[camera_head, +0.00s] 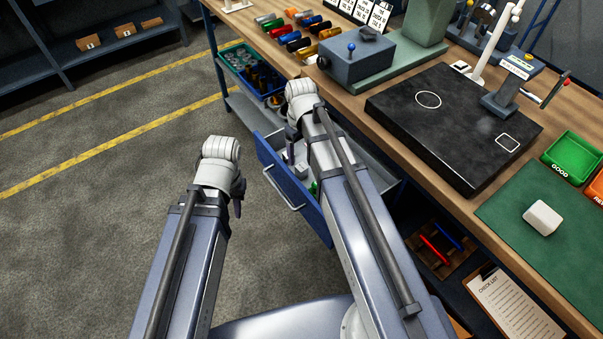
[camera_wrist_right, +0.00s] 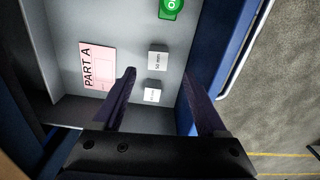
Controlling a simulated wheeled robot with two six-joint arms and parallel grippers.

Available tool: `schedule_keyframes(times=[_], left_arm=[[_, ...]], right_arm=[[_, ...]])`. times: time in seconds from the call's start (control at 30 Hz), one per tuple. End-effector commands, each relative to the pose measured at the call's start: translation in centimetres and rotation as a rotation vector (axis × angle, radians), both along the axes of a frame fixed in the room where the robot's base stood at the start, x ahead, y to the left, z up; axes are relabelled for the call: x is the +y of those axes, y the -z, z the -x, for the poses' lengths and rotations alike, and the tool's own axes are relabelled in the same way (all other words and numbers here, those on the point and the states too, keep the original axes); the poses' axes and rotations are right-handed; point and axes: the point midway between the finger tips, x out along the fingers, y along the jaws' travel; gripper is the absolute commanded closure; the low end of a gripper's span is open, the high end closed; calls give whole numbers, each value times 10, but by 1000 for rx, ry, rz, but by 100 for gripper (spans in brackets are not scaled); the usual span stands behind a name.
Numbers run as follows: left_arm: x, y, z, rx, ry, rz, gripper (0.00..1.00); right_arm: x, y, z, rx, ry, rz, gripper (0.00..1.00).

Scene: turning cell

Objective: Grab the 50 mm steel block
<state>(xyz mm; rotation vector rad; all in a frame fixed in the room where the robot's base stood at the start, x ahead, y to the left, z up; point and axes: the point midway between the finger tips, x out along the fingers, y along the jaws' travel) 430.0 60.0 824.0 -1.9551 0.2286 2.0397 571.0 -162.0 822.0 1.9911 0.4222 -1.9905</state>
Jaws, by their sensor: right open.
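In the right wrist view a small grey block (camera_wrist_right: 159,57) reads "50 mm" and lies on the floor of the open drawer (camera_wrist_right: 120,28). A second, smaller block (camera_wrist_right: 153,92) lies just below it in the picture; its label is too small to read. My right gripper (camera_wrist_right: 157,76) is open and empty, its fingers on either side of the area of the two blocks, apart from both. In the head view my right arm covers much of the blue drawer (camera_head: 272,172). My left gripper (camera_head: 238,207) hangs left of the drawer, mostly hidden behind its wrist.
The drawer's blue front (camera_wrist_right: 212,45) stands close to the right finger. The bench carries a black plate (camera_head: 450,125) and a white block (camera_head: 542,218). Floor at left is clear.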

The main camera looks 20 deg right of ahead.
Motion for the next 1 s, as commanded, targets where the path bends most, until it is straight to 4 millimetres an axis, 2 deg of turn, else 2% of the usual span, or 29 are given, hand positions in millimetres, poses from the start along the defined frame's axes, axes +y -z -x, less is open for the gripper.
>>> schedule_keyframes(times=[0.33,0.63,0.87,1.0], left_arm=[[0,6,0,0,0,0,74],[0,31,0,0,0,0,74],[0,32,0,0,0,0,74],[0,41,0,0,1,0,74]], right_arm=[[0,6,0,0,0,0,25],[0,31,0,0,0,0,25],[0,32,0,0,0,0,25],[-1,41,-1,0,0,0,25]])
